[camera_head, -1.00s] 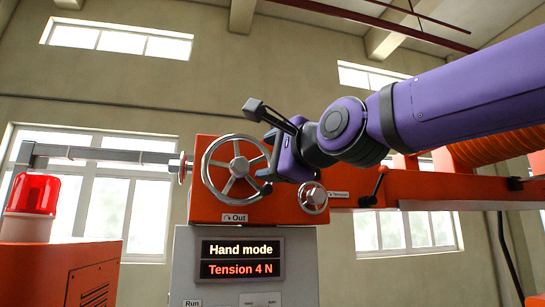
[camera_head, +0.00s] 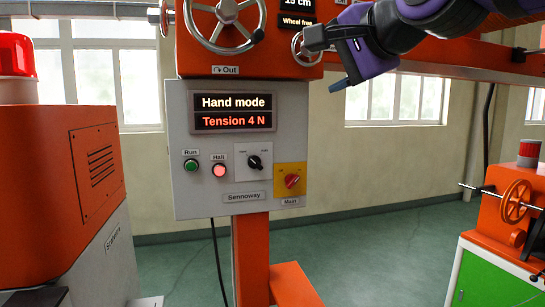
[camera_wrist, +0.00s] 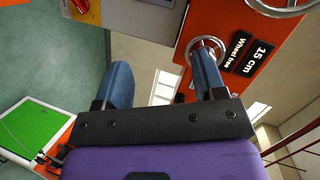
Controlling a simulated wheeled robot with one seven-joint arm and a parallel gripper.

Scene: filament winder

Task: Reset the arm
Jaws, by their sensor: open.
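My purple gripper (camera_head: 341,84) is in front of the orange machine head, to the right of and slightly below the small handwheel (camera_head: 307,46) in the head view. Its two blue fingers stand apart with nothing between them in the wrist view (camera_wrist: 164,82). The large handwheel (camera_head: 221,46) is at the top, partly cut off. The grey control panel (camera_head: 183,135) below reads "Hand mode" and "Tension 4 N". A small display (camera_head: 297,21) reads "15 cm" and "Wheel free".
An orange cabinet (camera_head: 45,190) with a red beacon (camera_head: 17,55) stands at left. A green-fronted machine (camera_head: 490,280) with an orange wheel (camera_head: 515,201) stands at right. The panel's Halt button (camera_head: 219,171) glows. Green floor (camera_head: 390,250) between them is open.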

